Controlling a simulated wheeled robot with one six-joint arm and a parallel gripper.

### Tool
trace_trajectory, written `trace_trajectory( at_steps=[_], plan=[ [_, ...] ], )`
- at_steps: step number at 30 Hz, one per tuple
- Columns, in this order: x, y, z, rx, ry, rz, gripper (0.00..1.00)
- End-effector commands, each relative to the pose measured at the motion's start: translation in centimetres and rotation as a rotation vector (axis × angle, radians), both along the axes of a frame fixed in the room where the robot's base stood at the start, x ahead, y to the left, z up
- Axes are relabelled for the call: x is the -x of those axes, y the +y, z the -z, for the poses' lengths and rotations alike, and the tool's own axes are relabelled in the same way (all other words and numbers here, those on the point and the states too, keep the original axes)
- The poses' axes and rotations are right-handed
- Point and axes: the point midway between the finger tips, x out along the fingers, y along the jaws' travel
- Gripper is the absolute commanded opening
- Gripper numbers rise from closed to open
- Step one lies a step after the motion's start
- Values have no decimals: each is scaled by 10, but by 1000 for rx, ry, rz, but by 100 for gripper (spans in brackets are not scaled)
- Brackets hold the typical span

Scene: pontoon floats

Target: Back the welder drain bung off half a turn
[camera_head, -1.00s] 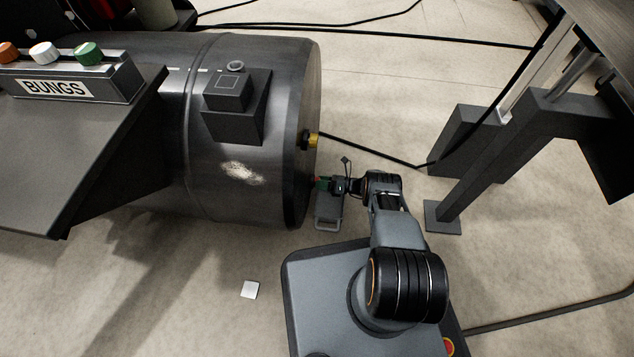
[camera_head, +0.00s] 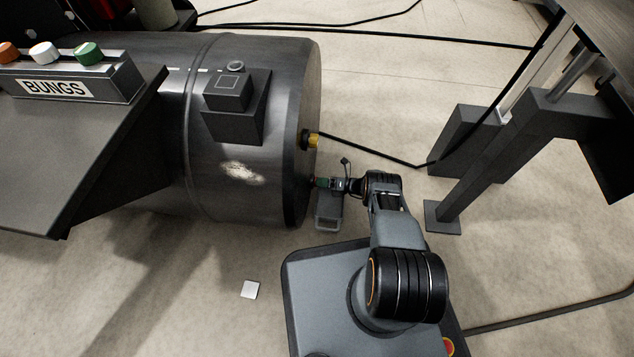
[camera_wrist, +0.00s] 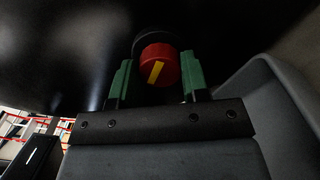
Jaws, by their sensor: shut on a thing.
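The drain bung (camera_wrist: 166,57) is a round red knob with a yellow stripe, low on the end of a dark drum (camera_head: 255,110). The stripe leans, its top to the right, in the wrist view. My gripper (camera_wrist: 157,72) has green fingers, one on each side of the knob, and is shut on it. In the head view my gripper (camera_head: 323,183) reaches the drum's lower end from the right. The bung is mostly hidden there by the fingers.
A small grey tray-like piece (camera_head: 327,222) lies below my gripper. A BUNGS rack (camera_head: 70,84) stands left. A table leg (camera_head: 470,180) is at right. A pale square (camera_head: 250,289) lies on open floor.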

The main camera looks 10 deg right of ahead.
Motion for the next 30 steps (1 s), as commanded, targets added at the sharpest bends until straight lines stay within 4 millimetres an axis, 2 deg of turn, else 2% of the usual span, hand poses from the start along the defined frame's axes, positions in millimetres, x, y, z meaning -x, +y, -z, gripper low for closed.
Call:
trace_trajectory(
  at_steps=[5, 15, 21, 25, 30],
  plan=[
    [0, 0, 0, 28, -84, 1, 21],
    [0, -1, 0, 209, -638, 1, 21],
    [0, -1, 0, 293, -897, 1, 21],
    [0, -1, 0, 320, -979, 1, 21],
    [0, -1, 0, 326, -999, 1, 21]
  ],
)
